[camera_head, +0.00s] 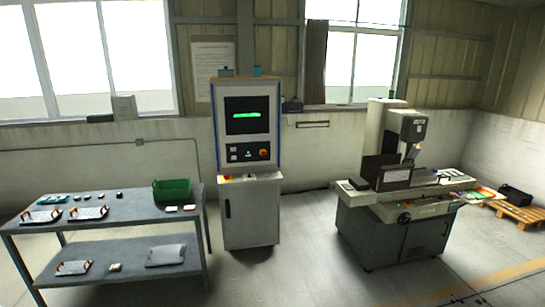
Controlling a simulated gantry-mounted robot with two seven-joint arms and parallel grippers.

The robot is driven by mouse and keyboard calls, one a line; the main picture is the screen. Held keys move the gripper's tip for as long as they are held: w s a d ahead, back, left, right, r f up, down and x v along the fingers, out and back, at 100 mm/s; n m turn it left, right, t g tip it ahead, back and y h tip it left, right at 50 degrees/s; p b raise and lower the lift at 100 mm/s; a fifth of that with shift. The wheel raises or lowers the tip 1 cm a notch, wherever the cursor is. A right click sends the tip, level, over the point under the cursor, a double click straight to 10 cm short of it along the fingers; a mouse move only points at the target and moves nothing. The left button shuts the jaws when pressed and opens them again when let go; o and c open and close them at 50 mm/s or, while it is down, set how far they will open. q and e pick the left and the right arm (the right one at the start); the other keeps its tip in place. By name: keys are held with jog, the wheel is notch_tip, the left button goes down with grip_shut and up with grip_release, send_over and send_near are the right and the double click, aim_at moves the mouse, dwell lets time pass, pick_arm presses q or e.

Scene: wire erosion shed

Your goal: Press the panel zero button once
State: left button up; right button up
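The control panel (247,151) is the dark lower strip on the front of an upright cabinet, below a dark screen (246,115) with a green line. It carries small pale buttons (233,153) at its left, a dark middle part with a small light, and a red knob (263,152) at its right. The labels are too small to read, so I cannot tell which button is the zero button. Neither of my grippers shows in the head view.
A blue-grey two-shelf bench (130,222) with a green bin (172,189) stands at the left. A wire erosion machine (405,215) stands at the right, with a wooden pallet (520,212) beyond it. Open floor lies between the cabinet and the machine.

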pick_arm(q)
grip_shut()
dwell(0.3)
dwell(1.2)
